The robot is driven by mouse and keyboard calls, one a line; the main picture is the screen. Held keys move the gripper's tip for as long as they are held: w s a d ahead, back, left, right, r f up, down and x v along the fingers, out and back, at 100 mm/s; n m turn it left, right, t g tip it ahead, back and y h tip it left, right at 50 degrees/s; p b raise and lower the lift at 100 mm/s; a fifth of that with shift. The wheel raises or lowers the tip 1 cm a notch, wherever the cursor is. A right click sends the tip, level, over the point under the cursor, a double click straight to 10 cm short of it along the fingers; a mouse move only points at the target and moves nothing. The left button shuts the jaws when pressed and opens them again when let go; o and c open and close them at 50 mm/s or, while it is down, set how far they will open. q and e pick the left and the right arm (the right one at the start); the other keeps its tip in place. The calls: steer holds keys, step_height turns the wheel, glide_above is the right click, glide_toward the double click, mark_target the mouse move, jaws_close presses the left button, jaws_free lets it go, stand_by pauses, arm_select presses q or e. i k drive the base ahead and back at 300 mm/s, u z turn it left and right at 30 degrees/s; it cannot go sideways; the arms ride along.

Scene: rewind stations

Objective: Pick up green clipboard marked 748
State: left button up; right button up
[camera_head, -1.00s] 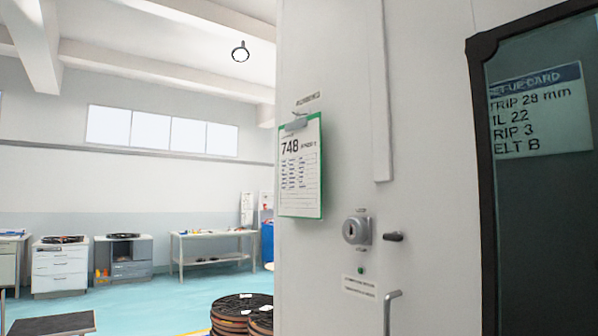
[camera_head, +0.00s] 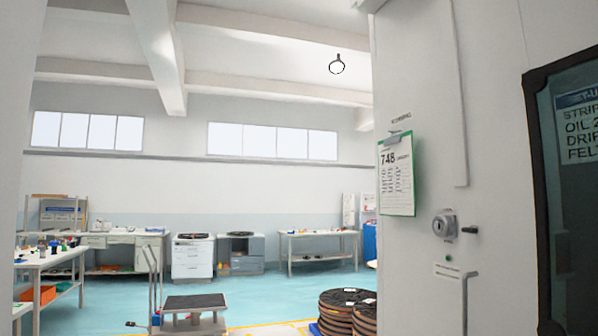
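The green clipboard (camera_head: 397,177) marked 748 hangs upright on the white cabinet wall right of centre. A grey clip (camera_head: 398,138) holds its white sheet at the top, and the green board shows along the right and bottom edges. Neither of my grippers is in the view, so nothing is seen touching the clipboard.
A key switch (camera_head: 445,225) and a handle (camera_head: 464,302) stick out of the wall below right of the clipboard. A dark-framed window (camera_head: 560,200) is at the right. Stacked reels (camera_head: 348,312) and a platform cart (camera_head: 194,303) stand on the floor. Blue floor (camera_head: 265,290) is open between the cart and far benches.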

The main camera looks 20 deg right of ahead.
mark_target(397, 191)
steer(key=u, duration=1.95)
steer(key=i, duration=0.15)
steer(key=z, duration=1.55)
steer(key=i, duration=2.4)
steer(key=z, duration=0.35)
steer(key=i, duration=2.35)
steer(key=z, duration=0.5)
steer(key=i, duration=2.4)
steer(key=z, duration=1.1)
steer(key=i, duration=1.45)
steer(key=z, duration=2.65)
steer(key=i, duration=1.5)
steer(key=z, duration=0.6)
